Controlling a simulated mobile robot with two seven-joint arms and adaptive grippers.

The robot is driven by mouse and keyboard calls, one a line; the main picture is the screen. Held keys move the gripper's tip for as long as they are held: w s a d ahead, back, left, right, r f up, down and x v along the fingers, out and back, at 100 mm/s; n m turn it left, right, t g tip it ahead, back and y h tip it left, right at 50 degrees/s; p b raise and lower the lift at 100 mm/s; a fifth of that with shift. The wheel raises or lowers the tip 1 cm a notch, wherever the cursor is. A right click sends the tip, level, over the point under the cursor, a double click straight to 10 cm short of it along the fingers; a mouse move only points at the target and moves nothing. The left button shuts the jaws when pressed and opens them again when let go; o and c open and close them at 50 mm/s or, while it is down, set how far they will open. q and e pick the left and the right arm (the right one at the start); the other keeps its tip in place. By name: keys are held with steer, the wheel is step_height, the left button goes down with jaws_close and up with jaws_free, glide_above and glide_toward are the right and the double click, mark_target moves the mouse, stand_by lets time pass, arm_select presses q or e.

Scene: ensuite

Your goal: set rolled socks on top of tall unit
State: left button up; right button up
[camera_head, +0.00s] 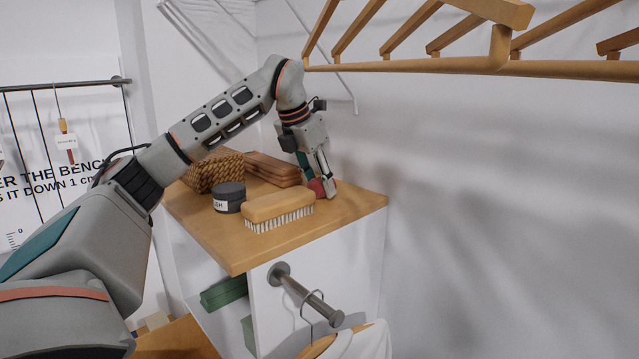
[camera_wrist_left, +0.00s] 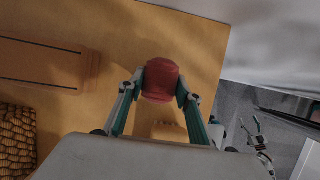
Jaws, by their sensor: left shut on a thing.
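The rolled socks (camera_head: 316,188) are a small dark red bundle at the right back part of the tall unit's wooden top (camera_head: 350,207). My left gripper (camera_head: 323,184) points down over that top and is shut on them. In the left wrist view the socks (camera_wrist_left: 161,80) sit between the two fingertips of my left gripper (camera_wrist_left: 160,88), over the wood near its edge. They are at or just above the surface; I cannot tell if they touch it. My right gripper (camera_wrist_left: 253,130) shows small in the left wrist view, fingers apart and empty, below the top.
On the top stand a wooden brush (camera_head: 278,208), a dark round tin (camera_head: 229,196), a woven basket (camera_head: 213,172) and a brown slatted wooden thing (camera_head: 272,168). A wooden rack (camera_head: 420,68) hangs above right. A metal peg (camera_head: 300,291) with a hanger sticks out in front.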

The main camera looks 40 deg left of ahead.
arm_select(q)
steer(key=o, duration=1.1)
steer(key=shift+f, duration=0.1)
steer(key=v, duration=1.2)
steer(key=shift+s, duration=0.15)
